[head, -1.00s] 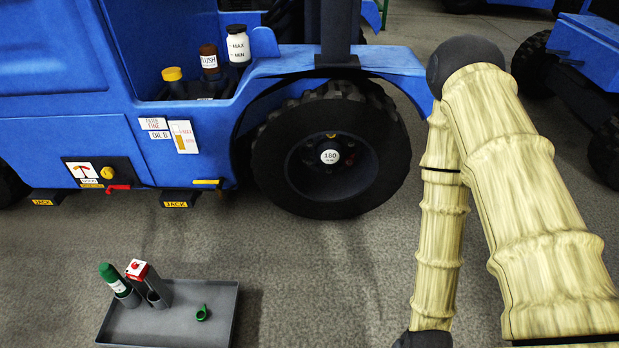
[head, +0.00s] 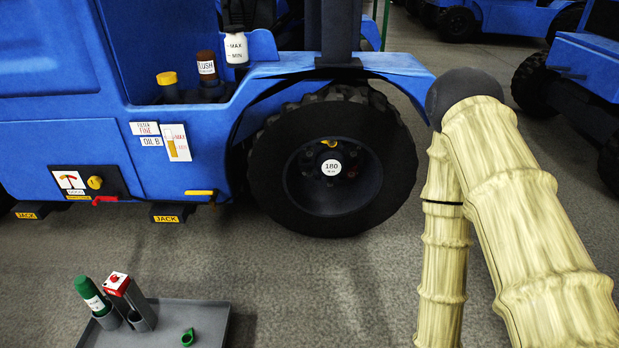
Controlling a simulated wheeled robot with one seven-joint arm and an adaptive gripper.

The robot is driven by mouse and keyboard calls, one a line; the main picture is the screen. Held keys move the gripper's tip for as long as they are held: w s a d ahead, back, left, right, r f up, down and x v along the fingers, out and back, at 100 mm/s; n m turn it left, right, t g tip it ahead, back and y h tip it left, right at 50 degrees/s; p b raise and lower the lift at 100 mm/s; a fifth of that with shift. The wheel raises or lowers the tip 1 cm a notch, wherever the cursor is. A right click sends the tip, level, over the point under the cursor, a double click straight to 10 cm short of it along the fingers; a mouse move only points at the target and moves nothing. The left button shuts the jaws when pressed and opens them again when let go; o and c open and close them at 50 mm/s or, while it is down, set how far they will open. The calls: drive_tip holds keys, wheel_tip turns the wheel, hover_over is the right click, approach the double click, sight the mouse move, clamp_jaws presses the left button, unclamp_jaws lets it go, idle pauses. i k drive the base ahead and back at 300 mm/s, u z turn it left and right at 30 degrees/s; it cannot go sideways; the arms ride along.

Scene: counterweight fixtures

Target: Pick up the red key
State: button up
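A small red piece (head: 105,200) sticks out on the lower side panel of the blue vehicle, just below a yellow knob (head: 95,182) and right of a small gauge label. It has a key-like or handle-like shape, but it is too small to tell for certain. It appears attached to the panel. My gripper is outside the view; only pale, ribbed links of my arm show at the right. I cannot see whether the gripper is open or holds anything.
A grey tray (head: 205,318) on the floor at lower left holds a green bottle (head: 91,294), a red-topped box (head: 118,283) and a green ring (head: 187,338). A big black wheel (head: 262,180) stands at centre. Floor before it is clear. Other blue vehicles stand at upper right.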

sight(119, 288)
drive_tip(key=u, duration=1.35)
